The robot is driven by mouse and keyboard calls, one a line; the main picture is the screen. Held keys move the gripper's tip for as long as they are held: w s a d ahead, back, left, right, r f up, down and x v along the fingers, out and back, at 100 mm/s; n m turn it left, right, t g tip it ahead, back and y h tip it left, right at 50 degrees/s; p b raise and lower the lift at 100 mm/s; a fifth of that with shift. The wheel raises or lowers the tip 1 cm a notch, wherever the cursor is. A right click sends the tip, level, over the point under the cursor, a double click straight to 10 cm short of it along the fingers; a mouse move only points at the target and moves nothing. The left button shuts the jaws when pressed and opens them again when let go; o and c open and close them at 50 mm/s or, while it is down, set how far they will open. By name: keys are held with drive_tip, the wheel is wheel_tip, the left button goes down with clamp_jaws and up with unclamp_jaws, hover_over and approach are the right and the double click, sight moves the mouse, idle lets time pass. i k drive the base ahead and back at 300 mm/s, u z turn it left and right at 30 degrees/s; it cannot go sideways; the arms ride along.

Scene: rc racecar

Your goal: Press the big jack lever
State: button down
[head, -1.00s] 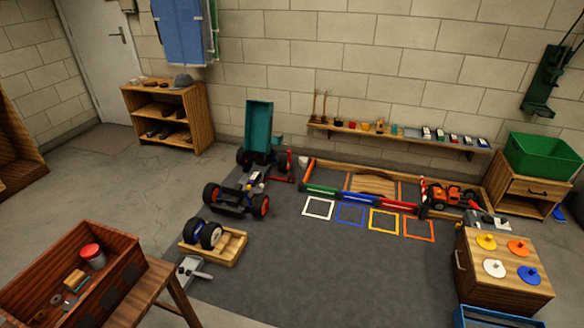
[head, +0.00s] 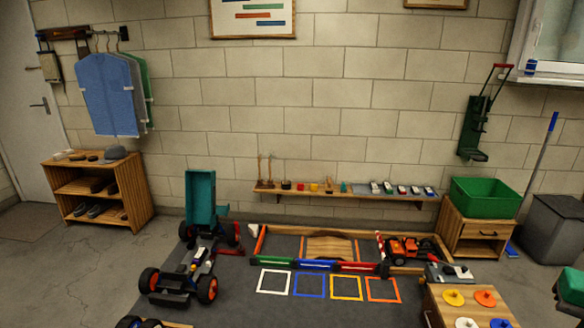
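The race car chassis (head: 178,280) stands on the dark mat at the left, with black tyres and orange hubs. Its teal body shell (head: 200,203) is tipped upright at the rear. A red bar-like part (head: 232,251) sticks out low beside the rear wheel; it may be the jack lever, but it is too small to tell. Any jack body under the car is hidden. A green wall-mounted device (head: 472,128) with a raised red lever (head: 503,68) hangs on the wall at the right. My gripper is not in view.
Coloured floor squares (head: 310,284) lie before a low wooden track frame (head: 330,246). An orange car (head: 405,250) stands at its right. A wooden cabinet (head: 440,305) with coloured discs is at front right. A shoe shelf (head: 100,190) stands left. Grey floor (head: 75,275) is clear at left.

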sight(236, 224)
drive_tip(key=u, duration=0.1)
drive_tip(key=i, duration=1.15)
drive_tip(key=u, duration=0.4)
drive_tip(key=i, duration=1.2)
drive_tip(key=u, duration=0.5)
drive_tip(key=i, duration=1.35)
drive_tip(key=u, duration=0.15)
